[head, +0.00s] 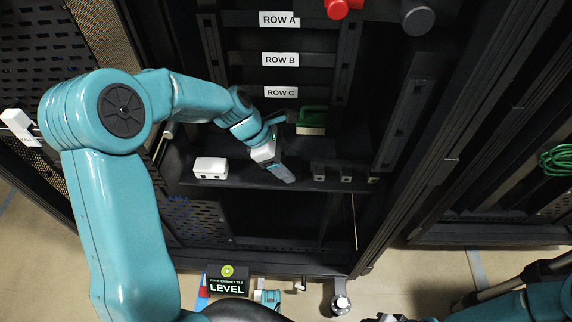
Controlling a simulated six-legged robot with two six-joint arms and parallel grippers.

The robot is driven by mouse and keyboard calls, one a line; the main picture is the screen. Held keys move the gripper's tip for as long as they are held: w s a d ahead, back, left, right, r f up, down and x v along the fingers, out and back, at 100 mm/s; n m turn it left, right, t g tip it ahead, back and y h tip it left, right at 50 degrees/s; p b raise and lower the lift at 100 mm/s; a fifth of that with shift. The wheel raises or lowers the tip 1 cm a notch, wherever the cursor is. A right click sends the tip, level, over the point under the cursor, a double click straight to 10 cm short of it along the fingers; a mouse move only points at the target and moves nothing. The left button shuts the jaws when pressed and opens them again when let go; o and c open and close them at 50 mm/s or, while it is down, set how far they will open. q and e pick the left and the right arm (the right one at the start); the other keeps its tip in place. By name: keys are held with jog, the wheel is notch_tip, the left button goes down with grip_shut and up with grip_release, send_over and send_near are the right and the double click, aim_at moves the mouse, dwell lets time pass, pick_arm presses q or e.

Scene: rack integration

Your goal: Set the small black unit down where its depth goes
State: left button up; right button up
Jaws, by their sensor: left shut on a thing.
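My left gripper (275,163) reaches in over the rack's shelf (240,178), below the ROW C label. It is shut on a small dark unit (285,175), which appears as a narrow dark grey piece at the fingertips. The gripper hides much of the unit. The unit is tilted in the picture and lies over the shelf's front part. I cannot tell whether it touches the shelf.
A white box (211,168) stands on the shelf to the left. A green-and-white block (312,121) is behind the gripper. Several small dark units (346,172) line the shelf to the right. ROW A (279,19), ROW B (280,59) and ROW C (281,92) labels are above.

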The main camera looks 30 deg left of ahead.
pick_arm(q)
jog(key=o, duration=1.2)
jog(key=shift+f, duration=0.1)
jog(key=shift+r, duration=0.25)
jog(key=p+v, duration=0.3)
jog(key=v, duration=0.9)
jog(key=shift+f+p, duration=0.1)
jog(key=shift+p, duration=0.2)
jog(key=shift+s, duration=0.15)
